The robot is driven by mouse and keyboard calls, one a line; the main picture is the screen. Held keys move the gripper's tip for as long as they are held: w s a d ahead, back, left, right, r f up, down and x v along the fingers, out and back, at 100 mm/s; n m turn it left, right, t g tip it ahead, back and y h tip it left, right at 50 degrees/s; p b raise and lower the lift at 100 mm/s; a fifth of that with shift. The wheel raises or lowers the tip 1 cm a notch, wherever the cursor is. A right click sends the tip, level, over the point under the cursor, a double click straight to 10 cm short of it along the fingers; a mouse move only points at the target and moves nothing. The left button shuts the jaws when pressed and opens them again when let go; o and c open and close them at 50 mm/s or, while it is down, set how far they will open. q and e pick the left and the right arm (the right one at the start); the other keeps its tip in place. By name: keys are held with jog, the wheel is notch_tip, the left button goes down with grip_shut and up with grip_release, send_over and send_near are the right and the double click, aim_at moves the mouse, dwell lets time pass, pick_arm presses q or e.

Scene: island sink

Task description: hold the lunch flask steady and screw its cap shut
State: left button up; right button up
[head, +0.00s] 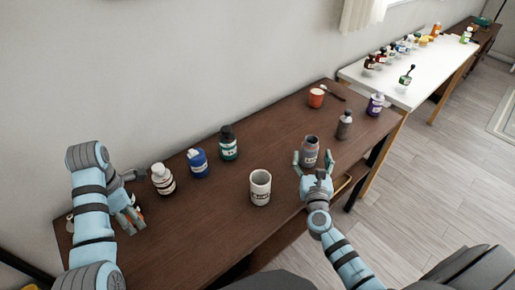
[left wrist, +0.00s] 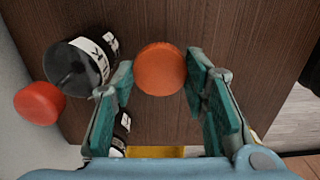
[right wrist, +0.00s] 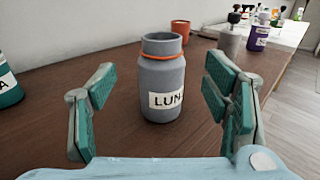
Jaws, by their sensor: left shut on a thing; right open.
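The lunch flask (head: 310,146) is a grey jar standing upright on the brown table, with an open neck, an orange ring and a white label reading "LUN" in the right wrist view (right wrist: 163,76). My right gripper (right wrist: 162,88) is open, its fingers on either side of the flask with gaps between. My left gripper (head: 134,212) is at the table's left end, far from the flask. It is shut on a round orange cap (left wrist: 160,69), seen from above between the fingertips in the left wrist view. Whether the cap touches the table is unclear.
A white jar (head: 260,189), a blue bottle (head: 198,164) and a green bottle (head: 228,147) stand between my grippers. A grey bottle (head: 345,125), a purple bottle (head: 375,104) and an orange cup (head: 316,98) stand beyond the flask. A dark bottle (left wrist: 75,68) is close to my left fingers.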

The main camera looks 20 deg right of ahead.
aim_at(311, 153)
pick_arm(q)
jog(key=shift+f, duration=0.1)
pick_arm(e)
jog(key=shift+w+d, duration=0.25)
jog(key=shift+w, duration=0.2)
pick_arm(q)
jog(key=shift+s, duration=0.1)
pick_arm(e)
jog(key=shift+d, duration=0.1)
pick_arm(q)
jog(key=shift+f, duration=0.1)
pick_arm(e)
jog(key=shift+w+d+f, duration=0.1)
jog(key=shift+w+f, duration=0.05)
jog(key=shift+w, duration=0.1)
pick_arm(q)
jog(key=shift+f+b, duration=0.8)
jog(key=shift+b, duration=0.2)
pick_arm(e)
jog(key=w, duration=0.1)
jog(key=w+d, duration=0.1)
jog(key=w+f, duration=0.1)
jog(key=shift+w+d, duration=0.2)
jog(key=shift+d, duration=0.2)
pick_arm(q)
jog(key=shift+f, duration=0.1)
pick_arm(e)
jog(key=shift+w+d, duration=0.2)
jog(key=shift+w, duration=0.25)
jog(key=shift+s+r, duration=0.1)
